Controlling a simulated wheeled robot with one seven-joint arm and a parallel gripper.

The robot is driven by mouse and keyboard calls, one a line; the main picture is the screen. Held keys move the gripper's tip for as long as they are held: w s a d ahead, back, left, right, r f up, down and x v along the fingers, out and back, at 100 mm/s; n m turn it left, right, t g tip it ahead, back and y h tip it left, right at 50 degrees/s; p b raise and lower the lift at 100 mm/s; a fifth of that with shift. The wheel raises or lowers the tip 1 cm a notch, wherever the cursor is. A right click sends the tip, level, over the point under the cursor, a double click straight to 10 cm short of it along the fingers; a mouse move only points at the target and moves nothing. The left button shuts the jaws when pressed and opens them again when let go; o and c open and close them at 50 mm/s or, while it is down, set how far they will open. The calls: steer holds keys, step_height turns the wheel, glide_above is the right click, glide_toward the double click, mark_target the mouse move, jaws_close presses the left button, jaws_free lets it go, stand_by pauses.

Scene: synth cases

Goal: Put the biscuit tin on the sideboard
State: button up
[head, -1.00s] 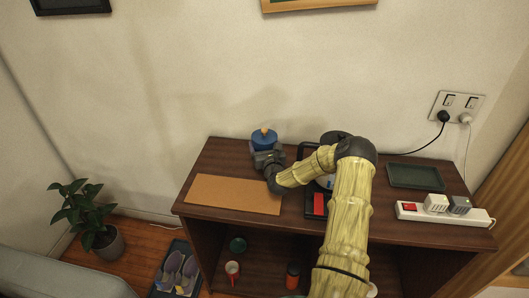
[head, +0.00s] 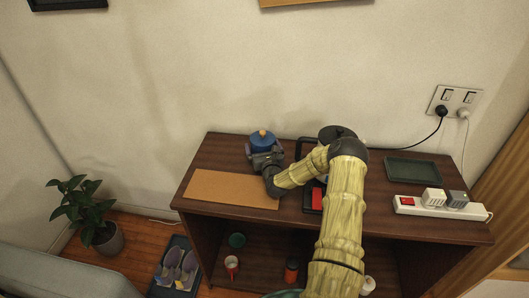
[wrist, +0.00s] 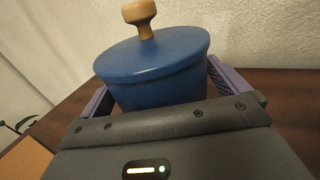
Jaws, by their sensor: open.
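The biscuit tin, a round blue pot-like tin (head: 262,144) with a wooden knob, is upright at the back left of the sideboard (head: 222,150). In the wrist view the tin (wrist: 160,75) fills the space between my gripper's two purple fingers. My gripper (head: 264,156) is open around the tin, one finger on each side; its fingers also show in the wrist view (wrist: 157,76). Whether a finger touches the tin I cannot tell. The tin's base is hidden behind the gripper body.
A tan mat (head: 231,188) lies in front of the gripper. A red item (head: 317,199) lies partly hidden by my arm. A dark green tray (head: 413,170) and a white power strip (head: 410,205) with plugs are on the right. The wall stands close behind.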

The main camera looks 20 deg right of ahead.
steer(key=shift+s, duration=0.45)
steer(key=s, duration=0.3)
steer(key=s+a+b, duration=0.1)
steer(key=s, duration=0.3)
steer(key=s+a, duration=0.1)
steer(key=s, duration=0.2)
steer(key=shift+s+a+r+b, duration=0.1)
steer(key=shift+s+a+b, duration=0.05)
steer(key=shift+s+b, duration=0.2)
steer(key=shift+s, duration=0.1)
stand_by(0.3)
